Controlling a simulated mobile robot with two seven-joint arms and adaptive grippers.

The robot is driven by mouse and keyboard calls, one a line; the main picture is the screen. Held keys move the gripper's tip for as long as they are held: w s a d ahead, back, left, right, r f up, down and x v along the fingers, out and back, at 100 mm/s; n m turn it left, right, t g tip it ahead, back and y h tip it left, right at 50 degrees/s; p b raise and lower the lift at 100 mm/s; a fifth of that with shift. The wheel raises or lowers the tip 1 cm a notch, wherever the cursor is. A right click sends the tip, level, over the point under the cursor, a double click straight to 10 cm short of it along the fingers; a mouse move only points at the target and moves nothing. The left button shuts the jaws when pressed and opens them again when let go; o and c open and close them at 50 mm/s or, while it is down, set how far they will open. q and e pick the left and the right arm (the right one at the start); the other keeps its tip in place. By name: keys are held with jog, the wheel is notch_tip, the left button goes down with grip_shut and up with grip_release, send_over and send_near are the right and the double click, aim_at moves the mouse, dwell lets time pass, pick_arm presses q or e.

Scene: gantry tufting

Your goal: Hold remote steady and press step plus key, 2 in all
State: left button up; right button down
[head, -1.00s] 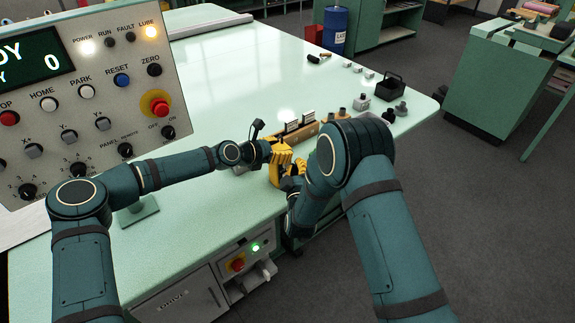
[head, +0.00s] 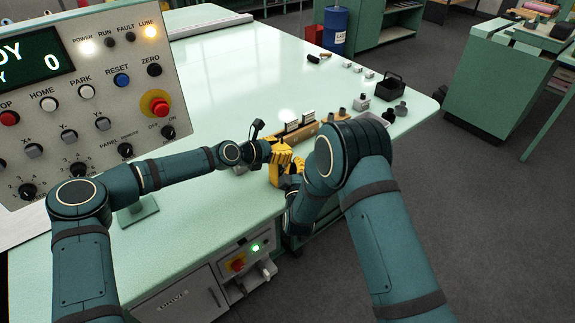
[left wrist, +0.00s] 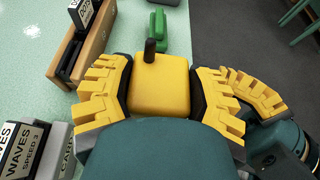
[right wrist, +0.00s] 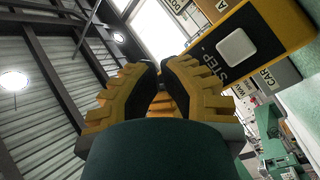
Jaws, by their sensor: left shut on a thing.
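The yellow remote (left wrist: 160,90) with a short black stub on its end is between the fingers of my left gripper (left wrist: 160,95), which is shut on its sides. In the right wrist view the remote (right wrist: 265,35) shows a white square key (right wrist: 236,47) beside the label "STEP-". The step plus key is not visible. My right gripper (right wrist: 158,68) has its fingertips nearly together, with no object clearly held, close to the remote's face. I cannot tell if they touch it. In the head view my left gripper (head: 280,152) and right gripper (head: 292,182) meet near the table's front edge.
A wooden holder (head: 300,133) with labelled cards stands just behind the grippers. Small dark fittings and a black caddy (head: 389,86) sit at the table's right. The control panel (head: 90,100) stands at the left. The table's middle (head: 230,70) is clear.

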jog(key=shift+w+a, duration=0.1)
dwell(0.6)
jog(key=shift+s+d, duration=0.55)
jog(key=shift+s, duration=0.25)
jog(key=s+d, duration=0.1)
jog(key=s, duration=0.1)
jog(key=s+d, duration=0.2)
dwell(2.0)
pick_arm(q)
jog(key=o, duration=1.4)
jog(key=shift+o, duration=0.2)
jog(key=shift+a, duration=0.1)
